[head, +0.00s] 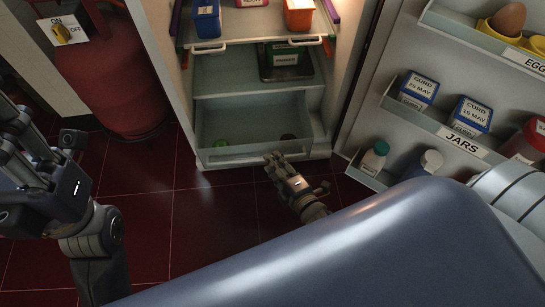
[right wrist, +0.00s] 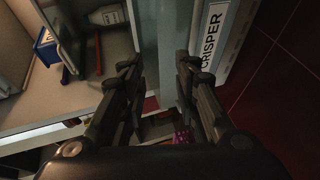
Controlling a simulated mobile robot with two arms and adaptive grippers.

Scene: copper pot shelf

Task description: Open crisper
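The white CRISPER label (right wrist: 212,40) is just right of the fingers. Contact is not clear. My left gripper (head: 14,112) is at the left edge, away from the fridge; its fingertips are unclear.
The fridge door (head: 395,123) stands open at the right, with jars and CURD boxes (head: 419,88) in its racks. A red gas cylinder (head: 110,75) stands left of the fridge. Shelves with boxes are above the drawer. Red floor tiles (head: 215,215) in front are clear.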

